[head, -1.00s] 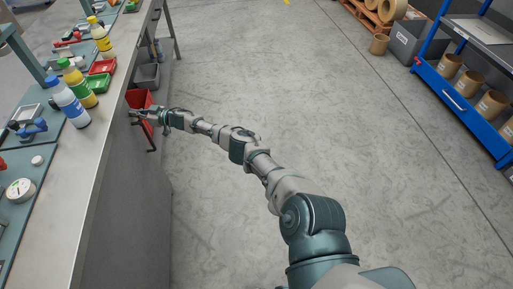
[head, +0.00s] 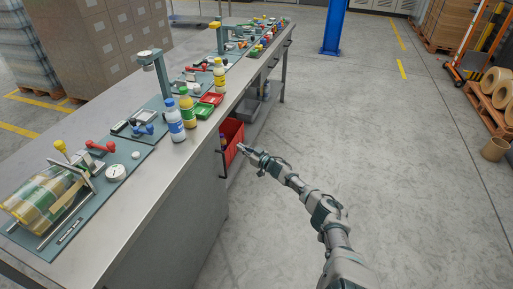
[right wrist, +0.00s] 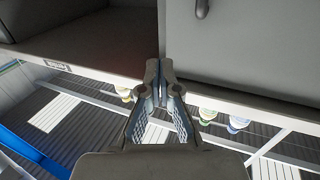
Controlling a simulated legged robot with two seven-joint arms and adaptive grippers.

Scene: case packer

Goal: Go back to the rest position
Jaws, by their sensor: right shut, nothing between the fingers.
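My right gripper (head: 243,151) is stretched out over the floor beside the long workbench (head: 170,198), close to a red bin (head: 232,135) at the bench's side. In the right wrist view the gripper (right wrist: 158,66) has its fingertips together with nothing between them. I cannot tell whether the gripper touches the bin. My left gripper does not show in either view.
Bottles stand along the bench edge: a blue-and-white one (head: 174,120), a green-and-yellow one (head: 187,108) and a yellow one (head: 219,76). Red and green trays lie nearby. A blue post (head: 334,27) stands far back.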

